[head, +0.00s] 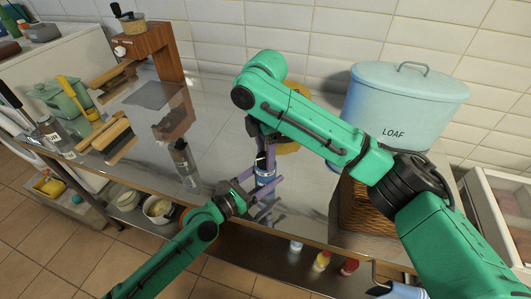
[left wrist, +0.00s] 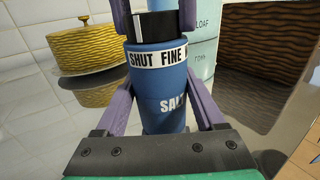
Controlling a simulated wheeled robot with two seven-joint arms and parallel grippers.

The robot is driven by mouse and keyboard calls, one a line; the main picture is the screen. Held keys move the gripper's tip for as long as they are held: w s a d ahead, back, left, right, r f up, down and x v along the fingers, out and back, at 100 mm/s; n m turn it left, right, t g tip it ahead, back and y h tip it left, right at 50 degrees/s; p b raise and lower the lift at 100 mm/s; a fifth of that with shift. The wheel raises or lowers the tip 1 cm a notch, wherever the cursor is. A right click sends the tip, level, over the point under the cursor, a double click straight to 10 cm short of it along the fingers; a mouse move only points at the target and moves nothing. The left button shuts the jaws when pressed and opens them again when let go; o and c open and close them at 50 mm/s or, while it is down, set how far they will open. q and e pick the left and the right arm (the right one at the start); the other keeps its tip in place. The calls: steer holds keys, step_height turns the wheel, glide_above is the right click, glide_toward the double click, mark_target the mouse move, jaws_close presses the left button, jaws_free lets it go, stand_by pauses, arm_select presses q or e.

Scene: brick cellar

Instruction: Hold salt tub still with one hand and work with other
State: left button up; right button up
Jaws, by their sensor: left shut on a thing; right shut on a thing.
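The salt tub (head: 264,179) is a blue upright cylinder on the metal counter, partly hidden by my grippers. In the left wrist view the tub (left wrist: 163,75) shows "SALT" lettering, a white band reading "SHUT FINE" and a black cap (left wrist: 155,26). My left gripper (head: 262,190) is shut on the tub's blue body, one purple finger on each side. My right gripper (head: 266,158) comes down from above and is shut on the black cap; its fingers (left wrist: 155,14) flank the cap in the left wrist view. The cap sits on top of the body.
A pale blue LOAF bin (head: 405,105) stands behind right, by a wicker basket (head: 365,207). A yellow woven container (left wrist: 88,48) is behind the tub. The counter's front edge is close.

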mark_target(265, 157)
steer(key=o, duration=1.4)
step_height(265, 157, up, 12)
steer(key=shift+r, duration=0.1)
arm_select(q)
steer(key=o, duration=1.5)
